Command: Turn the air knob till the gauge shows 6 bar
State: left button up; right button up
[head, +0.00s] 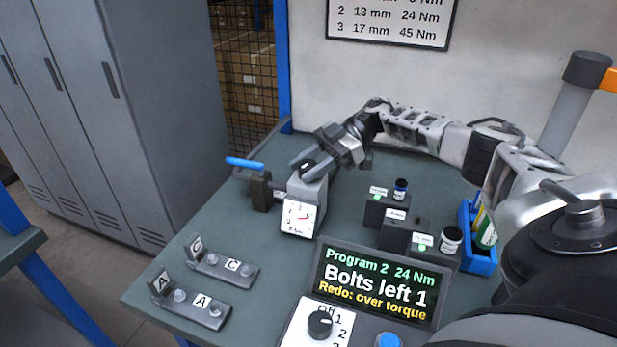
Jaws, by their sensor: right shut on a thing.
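The gauge (299,217) is a white dial with a red needle on the front of a grey block (314,190) on the bench. The needle points to the right, slightly upward; the figures are too small to read surely. My right gripper (306,168) reaches down to the top of this block from behind and is shut there on the air knob. The jaws hide nearly all of the knob. My left gripper is not in view.
A valve with a blue lever (245,163) stands just left of the gauge. Brackets A (190,302) and C (222,265) lie front left. A screen (375,284) reads "Bolts left 1" and "Redo: over torque". Dark blocks with small jars (405,235) and a blue bin (482,262) stand right.

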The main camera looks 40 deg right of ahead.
jog(key=n+g+b, duration=0.1)
jog(key=n+b, duration=0.1)
jog(key=shift+w+f+g+y+b, duration=0.1)
jog(key=shift+f+g+y+b, duration=0.05)
jog(key=shift+g+y+b, duration=0.2)
jog(key=shift+n+g+b, duration=0.3)
jog(key=shift+g+b, duration=0.1)
jog(key=shift+g, duration=0.05)
jog(key=shift+r, duration=0.2)
jog(key=o, duration=1)
jog(key=shift+r, duration=0.1)
